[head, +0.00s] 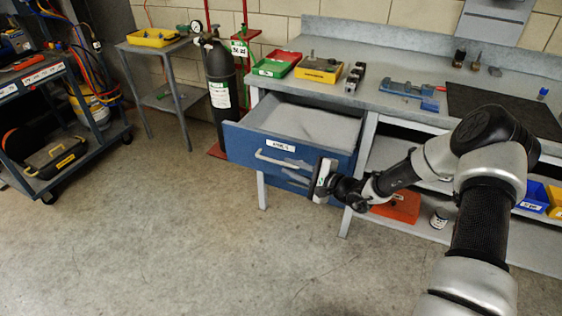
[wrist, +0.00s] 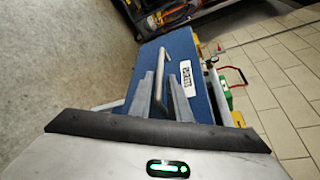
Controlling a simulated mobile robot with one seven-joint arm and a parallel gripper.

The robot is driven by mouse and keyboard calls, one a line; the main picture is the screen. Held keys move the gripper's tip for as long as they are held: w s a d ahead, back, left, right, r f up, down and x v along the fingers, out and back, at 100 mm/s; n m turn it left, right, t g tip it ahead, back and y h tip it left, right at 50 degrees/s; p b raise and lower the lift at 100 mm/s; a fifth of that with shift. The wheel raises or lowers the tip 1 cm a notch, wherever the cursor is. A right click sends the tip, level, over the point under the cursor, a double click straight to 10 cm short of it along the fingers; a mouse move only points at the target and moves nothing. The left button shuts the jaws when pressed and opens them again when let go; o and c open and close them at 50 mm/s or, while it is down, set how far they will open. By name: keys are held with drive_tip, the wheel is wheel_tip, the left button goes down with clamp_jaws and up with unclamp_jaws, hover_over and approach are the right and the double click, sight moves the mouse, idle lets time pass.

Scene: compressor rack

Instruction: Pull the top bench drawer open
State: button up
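The top bench drawer (head: 236,143) is blue with a white label and stands pulled out from the bench, its pale inside visible. Its front also shows in the wrist view (wrist: 198,58). Its silver bar handle (head: 270,157) runs across the front; in the wrist view the handle (wrist: 163,62) passes between my two fingers. My gripper (head: 298,171) is at the right part of the handle, its fingers apart around the bar. In the wrist view my gripper (wrist: 165,92) shows a finger on each side of the handle. I cannot tell whether either finger touches it.
The bench top (head: 410,123) carries a green-and-red bin (head: 277,64), a yellow bin (head: 319,70) and a blue vise (head: 408,90). A black gas cylinder (head: 220,85) stands left of the drawer. A tool cart (head: 45,120) is at far left. The floor (head: 190,240) in front is clear.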

drive_tip(key=p+v, duration=0.1)
drive_tip(key=v, duration=1)
drive_tip(key=shift+d+p, duration=0.2)
drive_tip(key=shift+p, duration=0.1)
drive_tip(key=shift+s+r, duration=0.15)
drive_tip(key=shift+r, duration=0.05)
